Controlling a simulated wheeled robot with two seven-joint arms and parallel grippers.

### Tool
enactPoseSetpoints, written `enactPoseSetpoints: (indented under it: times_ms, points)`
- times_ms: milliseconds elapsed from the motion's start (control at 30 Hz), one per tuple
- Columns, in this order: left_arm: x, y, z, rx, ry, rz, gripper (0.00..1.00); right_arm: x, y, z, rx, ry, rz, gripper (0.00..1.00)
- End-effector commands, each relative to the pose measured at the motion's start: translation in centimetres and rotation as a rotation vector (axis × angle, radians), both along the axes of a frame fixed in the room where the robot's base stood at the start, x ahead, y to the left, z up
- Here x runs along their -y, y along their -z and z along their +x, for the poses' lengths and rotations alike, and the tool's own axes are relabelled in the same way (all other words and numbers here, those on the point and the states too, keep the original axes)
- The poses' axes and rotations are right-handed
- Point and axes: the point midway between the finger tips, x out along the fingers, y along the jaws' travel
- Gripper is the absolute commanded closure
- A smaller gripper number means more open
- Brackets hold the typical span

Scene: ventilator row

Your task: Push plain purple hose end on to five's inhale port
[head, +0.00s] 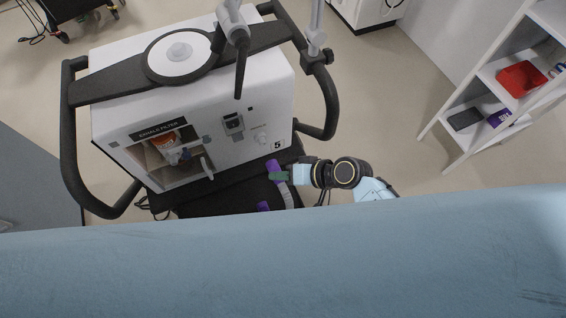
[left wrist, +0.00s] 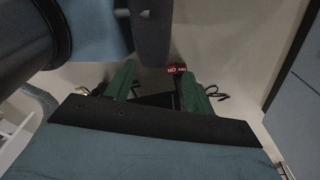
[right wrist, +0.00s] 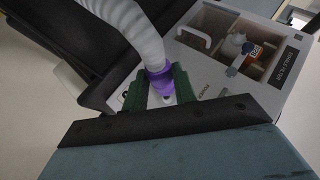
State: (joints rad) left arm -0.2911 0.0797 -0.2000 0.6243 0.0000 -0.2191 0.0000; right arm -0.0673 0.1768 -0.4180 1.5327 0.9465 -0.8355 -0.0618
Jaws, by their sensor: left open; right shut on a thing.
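The ventilator (head: 190,95) marked 5 stands left of centre in the head view. A pale round port (head: 262,138) sticks out of its front, beside the 5. My right gripper (head: 279,175) is shut on a purple hose end (head: 272,165) of a grey corrugated hose, below and apart from that port. In the right wrist view the purple cuff (right wrist: 158,82) sits between the green fingers, with the grey hose (right wrist: 130,25) running up from it. A second purple end (head: 263,206) shows lower down. My left gripper (left wrist: 158,90) is open, seen only in its wrist view.
The exhale filter bay (head: 165,158) is open, with an orange and white canister inside and its door handle (head: 207,168) jutting out. Black side handles flank the ventilator. A white shelf (head: 470,90) with a red bin (head: 521,78) stands at the right. A blue surface (head: 280,265) fills the foreground.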

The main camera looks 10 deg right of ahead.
Motion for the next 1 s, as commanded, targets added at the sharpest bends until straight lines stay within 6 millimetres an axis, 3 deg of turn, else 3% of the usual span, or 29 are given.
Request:
enactPoseSetpoints:
  times_ms: [267, 1000]
  points:
    - [-0.1, 0.4, -1.3, -0.02, 0.0, 0.001, 0.46, 0.0, 1.0, 0.0, -0.002, 0.025, 0.023, 1.0]
    - [0.0, 2.6, -0.9, -0.014, 0.0, 0.001, 0.46, -1.5, 1.0, 4.9, -0.001, 0.024, 0.022, 1.0]
